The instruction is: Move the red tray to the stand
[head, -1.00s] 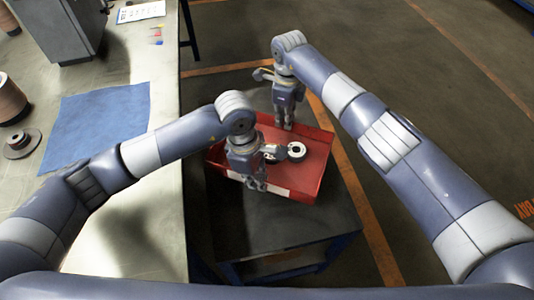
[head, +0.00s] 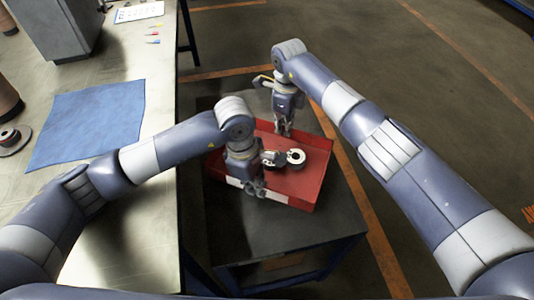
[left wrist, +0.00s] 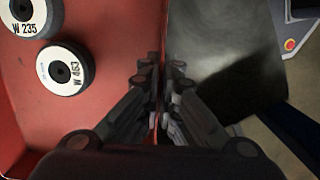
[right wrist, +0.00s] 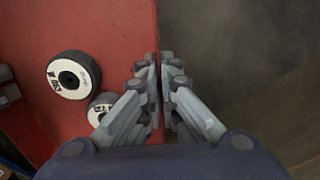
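The red tray (head: 313,183) is over the dark-topped stand (head: 290,228); I cannot tell whether it rests on it or hangs just above. White-faced flap discs (head: 296,156) lie in the tray; they also show in the left wrist view (left wrist: 65,72) and the right wrist view (right wrist: 72,75). My left gripper (head: 256,188) is shut on the tray's near wall, with the wall between its fingers in the left wrist view (left wrist: 159,82). My right gripper (head: 285,131) is shut on the far wall, seen between its fingers in the right wrist view (right wrist: 160,78).
A long workbench (head: 150,215) runs along the left, with a blue cloth (head: 88,122), a spool (head: 12,138) and a grey machine (head: 58,25) on it. Orange lines mark the floor (head: 430,110), which is open to the right.

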